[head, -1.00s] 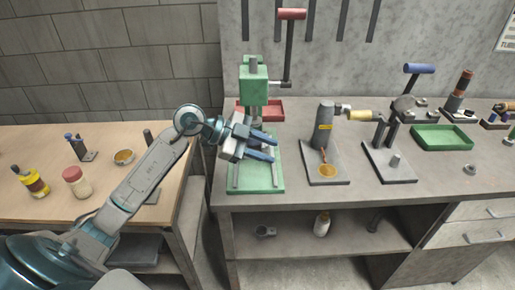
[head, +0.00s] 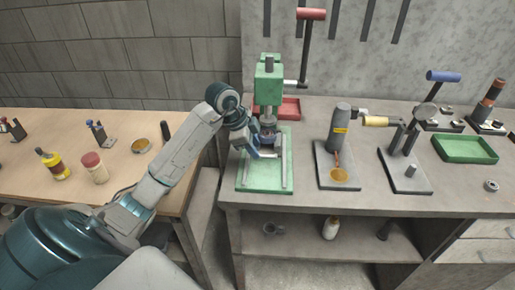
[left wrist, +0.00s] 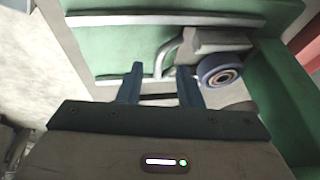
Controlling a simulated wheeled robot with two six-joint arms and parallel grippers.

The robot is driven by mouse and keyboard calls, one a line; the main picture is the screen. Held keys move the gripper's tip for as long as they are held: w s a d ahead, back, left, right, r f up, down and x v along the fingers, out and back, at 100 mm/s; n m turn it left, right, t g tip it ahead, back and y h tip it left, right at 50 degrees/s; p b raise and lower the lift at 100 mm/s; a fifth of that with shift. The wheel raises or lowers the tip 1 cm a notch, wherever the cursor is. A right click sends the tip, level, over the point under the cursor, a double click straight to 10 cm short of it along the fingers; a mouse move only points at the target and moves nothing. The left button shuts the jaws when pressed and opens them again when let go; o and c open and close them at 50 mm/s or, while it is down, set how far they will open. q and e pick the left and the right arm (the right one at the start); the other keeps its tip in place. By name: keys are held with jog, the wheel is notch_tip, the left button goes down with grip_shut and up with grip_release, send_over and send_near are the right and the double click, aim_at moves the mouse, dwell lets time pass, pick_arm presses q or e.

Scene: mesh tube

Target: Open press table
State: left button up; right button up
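The green press (head: 268,80) stands at the left end of the workbench, with a red-ended lever (head: 311,14) up at its right. Its green base (head: 264,186) carries two pale rails. My left gripper (head: 262,149) is low over the base, just in front of the press head. In the left wrist view, my left gripper (left wrist: 160,70) has its two blue fingers apart. A curved metal handle (left wrist: 168,54) and a grey block with a round bearing-like part (left wrist: 219,74) lie just beyond the fingertips. I cannot tell whether the fingers touch the handle. My right gripper is out of view.
A grey stand with an amber disc (head: 338,176) and a blue-handled lever tool (head: 405,178) stand right of the press. A red tray (head: 290,107) lies behind it, and a green tray (head: 465,149) farther right. A wooden table (head: 30,150) is at left.

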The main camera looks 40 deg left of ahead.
pick_arm(q)
jog(key=shift+x, duration=1.25)
